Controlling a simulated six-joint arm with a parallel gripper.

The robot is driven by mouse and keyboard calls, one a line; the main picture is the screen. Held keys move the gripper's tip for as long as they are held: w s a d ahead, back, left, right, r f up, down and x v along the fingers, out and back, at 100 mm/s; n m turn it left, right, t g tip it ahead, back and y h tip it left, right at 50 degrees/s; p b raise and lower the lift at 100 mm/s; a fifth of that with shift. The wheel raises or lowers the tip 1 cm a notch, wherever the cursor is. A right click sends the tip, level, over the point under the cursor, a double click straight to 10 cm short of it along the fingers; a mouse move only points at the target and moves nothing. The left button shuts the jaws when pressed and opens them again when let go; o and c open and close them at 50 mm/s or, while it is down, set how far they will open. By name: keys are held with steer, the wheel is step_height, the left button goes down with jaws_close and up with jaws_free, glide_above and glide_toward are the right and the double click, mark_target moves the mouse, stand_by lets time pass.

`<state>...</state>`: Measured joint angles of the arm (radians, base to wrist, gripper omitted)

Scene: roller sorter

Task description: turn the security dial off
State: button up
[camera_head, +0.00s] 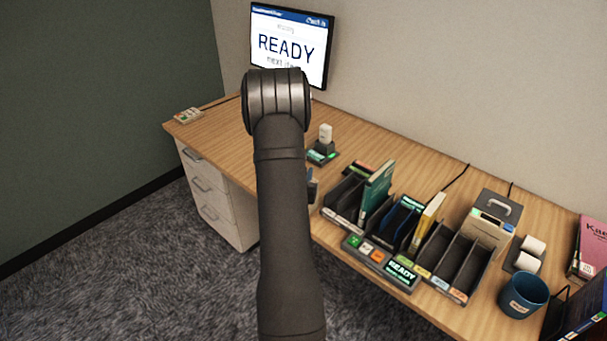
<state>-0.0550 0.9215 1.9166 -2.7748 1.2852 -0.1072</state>
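No part that I can clearly make out as the security dial shows. A small dark unit (323,153) with a green-lit label and a white upright piece stands on the desk just right of my arm. A small pale box (188,116) with coloured marks lies at the desk's far left corner. I cannot tell whether either carries the dial. My arm rises through the middle of the view and covers part of the desk. A small dark piece (312,186) beside it, near the desk's front edge, seems to be part of my gripper. Its fingers are hidden.
A sorter rack (467,262) holds several upright books, with a READY panel (402,273) in front. A screen (291,46) reading READY stands behind. A grey case (490,222), white rolls (529,255) and a blue cup (522,297) stand right. The desk's left part is mostly clear.

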steer(key=shift+y, duration=0.3)
steer(key=o, duration=0.9)
steer(key=shift+s, duration=0.1)
steer(key=shift+v, duration=8.6)
steer(key=shift+o, duration=0.5)
steer(key=shift+f, duration=0.1)
